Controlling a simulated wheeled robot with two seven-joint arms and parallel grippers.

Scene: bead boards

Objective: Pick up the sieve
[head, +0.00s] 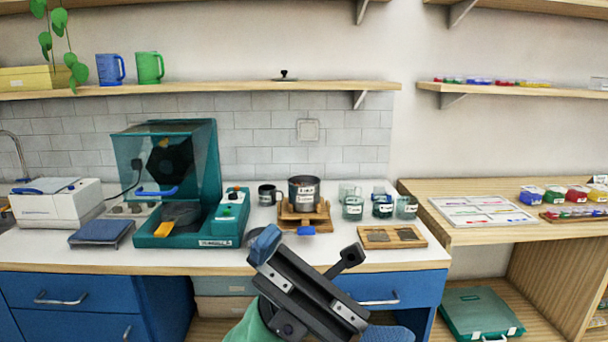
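The sieve appears to lie on the white counter near its front edge, in front of the wooden stand. Its blue handle (306,231) points right, and a thin rod runs left from it. Its round end is largely hidden behind my gripper's finger. My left gripper (308,249) is in the foreground below and in front of the sieve, its arm coming in from the lower left. Its two fingers are spread well apart with nothing visible between them. Whether a finger touches the sieve cannot be told. My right gripper is not visible.
A labelled dark pot (304,193) sits on a wooden stand (290,219) behind the handle. A teal machine (185,229) stands left. Glass jars (352,209) and a wooden board (391,236) are right. Blue drawers (68,290) lie below the counter.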

